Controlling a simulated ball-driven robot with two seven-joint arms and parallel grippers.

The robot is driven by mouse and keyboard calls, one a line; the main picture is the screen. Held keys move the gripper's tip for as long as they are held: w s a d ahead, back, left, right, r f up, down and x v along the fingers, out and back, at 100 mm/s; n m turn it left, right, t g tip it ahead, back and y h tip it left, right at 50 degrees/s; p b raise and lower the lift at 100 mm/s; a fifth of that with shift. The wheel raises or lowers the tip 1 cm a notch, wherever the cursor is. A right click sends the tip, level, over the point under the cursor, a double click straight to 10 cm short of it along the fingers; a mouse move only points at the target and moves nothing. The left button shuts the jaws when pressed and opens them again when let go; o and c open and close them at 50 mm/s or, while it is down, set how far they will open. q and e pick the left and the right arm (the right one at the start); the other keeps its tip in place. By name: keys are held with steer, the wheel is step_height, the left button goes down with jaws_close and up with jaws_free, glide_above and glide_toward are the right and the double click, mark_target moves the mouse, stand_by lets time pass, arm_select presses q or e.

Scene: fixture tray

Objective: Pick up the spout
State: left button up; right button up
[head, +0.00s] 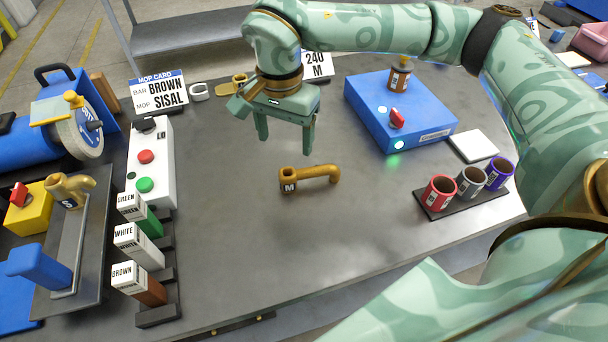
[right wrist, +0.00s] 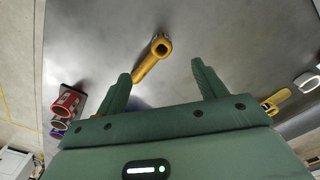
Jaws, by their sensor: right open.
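A brass spout (head: 318,174) marked M lies on the bare middle of the grey table, its pipe pointing right. It also shows in the right wrist view (right wrist: 150,62), beyond and between the fingers. My right gripper (head: 285,146) is open and empty above and behind the spout, apart from it. In the right wrist view its two green fingers (right wrist: 160,72) are spread. A second brass spout (head: 70,190) marked S sits on a fixture at the left. Another brass piece (head: 236,84) lies at the back. My left gripper is out of view.
A blue box (head: 372,112) with a red knob and a bottle stands behind right. Red, grey and purple cups (head: 470,182) stand in a holder at the right. A white button box (head: 151,180) and labelled blocks (head: 138,245) line the left. The table's front middle is clear.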

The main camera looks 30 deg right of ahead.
steer(key=b, duration=0.1)
glide_above(289, 173)
steer(key=s+a, duration=0.1)
step_height(289, 173, down, 6)
steer(key=f, duration=0.1)
steer(key=f+b, duration=0.1)
steer(key=f, duration=0.2)
steer(key=shift+s+d+f+b, duration=0.1)
steer(key=shift+d+f+b, duration=0.2)
steer(key=shift+f, duration=0.45)
steer(key=shift+r, duration=0.1)
steer(key=c, duration=1.5)
